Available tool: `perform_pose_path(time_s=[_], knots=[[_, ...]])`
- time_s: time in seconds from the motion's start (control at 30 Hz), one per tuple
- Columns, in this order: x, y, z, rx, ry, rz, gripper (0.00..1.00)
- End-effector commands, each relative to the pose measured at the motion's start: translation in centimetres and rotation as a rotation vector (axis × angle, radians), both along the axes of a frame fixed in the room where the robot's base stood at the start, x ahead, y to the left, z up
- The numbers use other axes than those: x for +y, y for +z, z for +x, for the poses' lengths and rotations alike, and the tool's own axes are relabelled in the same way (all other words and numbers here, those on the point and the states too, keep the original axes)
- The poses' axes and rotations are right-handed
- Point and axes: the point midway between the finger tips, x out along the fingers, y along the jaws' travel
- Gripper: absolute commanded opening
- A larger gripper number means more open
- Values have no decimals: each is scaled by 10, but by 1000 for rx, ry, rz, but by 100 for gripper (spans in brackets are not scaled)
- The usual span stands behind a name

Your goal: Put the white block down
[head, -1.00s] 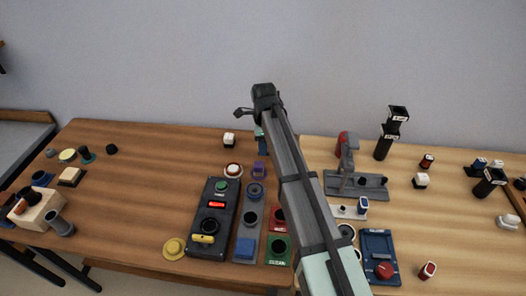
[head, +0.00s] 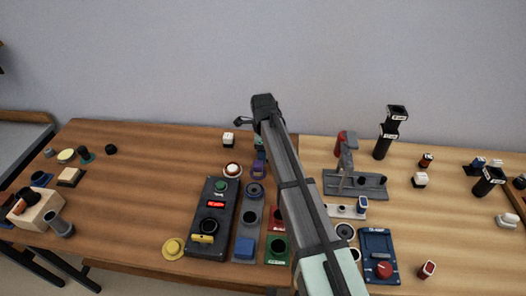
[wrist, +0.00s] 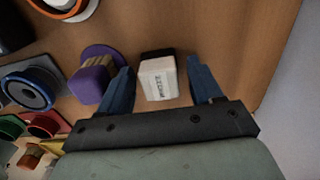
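The white block (wrist: 158,82) has printed lettering on its face and a black part at its far end. In the wrist view it is between the two blue fingers of my gripper (wrist: 163,80). A narrow gap shows on each side, so the fingers look open around it. It looks low over or on the brown table; contact with the table cannot be made out. In the head view my gripper (head: 260,143) is low at the back of the left table, mostly behind my arm. The block cannot be made out there.
A purple-based piece (wrist: 93,82) stands close beside the left finger. A blue ring knob (wrist: 30,88) and an orange-rimmed white ring (wrist: 65,6) are near. Bare wood lies toward the table's back edge.

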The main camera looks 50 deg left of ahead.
Motion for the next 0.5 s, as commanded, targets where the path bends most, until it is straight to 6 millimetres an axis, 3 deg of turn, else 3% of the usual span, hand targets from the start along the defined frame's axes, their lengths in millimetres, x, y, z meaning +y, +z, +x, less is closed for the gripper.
perform_pose_path(time_s=[0.3, 0.5], knots=[[0, 2, 0, 0, 0, 0, 68], [0, 22, 0, -1, 0, 1, 68]])
